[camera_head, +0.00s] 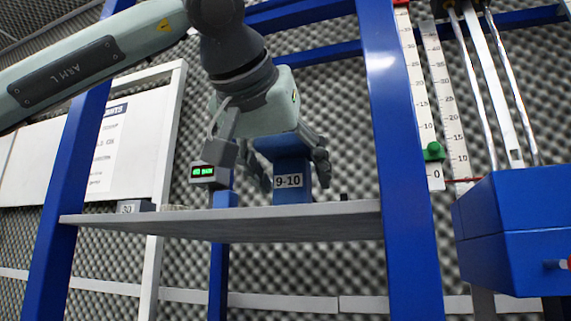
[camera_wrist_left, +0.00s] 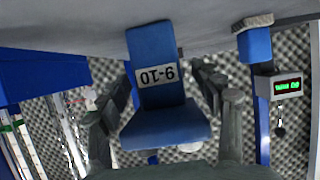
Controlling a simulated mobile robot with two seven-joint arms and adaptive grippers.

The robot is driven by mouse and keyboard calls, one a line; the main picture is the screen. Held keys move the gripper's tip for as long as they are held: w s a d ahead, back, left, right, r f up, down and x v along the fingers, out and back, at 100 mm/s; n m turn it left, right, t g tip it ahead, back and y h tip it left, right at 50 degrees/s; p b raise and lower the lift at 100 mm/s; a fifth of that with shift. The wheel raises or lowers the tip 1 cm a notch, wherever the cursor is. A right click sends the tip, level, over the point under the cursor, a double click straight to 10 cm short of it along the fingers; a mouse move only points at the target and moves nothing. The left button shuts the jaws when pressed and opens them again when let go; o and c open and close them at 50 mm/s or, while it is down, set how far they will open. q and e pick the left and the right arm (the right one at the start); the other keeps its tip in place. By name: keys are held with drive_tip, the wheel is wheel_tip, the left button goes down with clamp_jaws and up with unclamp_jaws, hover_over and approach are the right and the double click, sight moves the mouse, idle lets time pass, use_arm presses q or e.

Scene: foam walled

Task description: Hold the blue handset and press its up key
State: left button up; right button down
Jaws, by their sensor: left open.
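In the left wrist view the picture is upside down, and the blue labelled piece (camera_wrist_left: 157,72) lies between the open fingers of the left gripper (camera_wrist_left: 168,85). It has a narrow labelled part and a wider blue end nearer the wrist camera. I see a gap beside it and no clear grip. I cannot tell whether this piece is the blue handset or its stand. No up key shows. My right gripper is out of view.
A small box with a green display (camera_head: 208,174) stands left of the gripper by a blue post (camera_head: 225,199). The grey shelf (camera_head: 330,222) runs between blue uprights (camera_head: 395,150). A blue box (camera_head: 510,232) is at right. A small 30 block (camera_head: 135,206) sits on the shelf's left.

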use_arm(q)
drive_tip(key=c, duration=1.1)
idle(0.9)
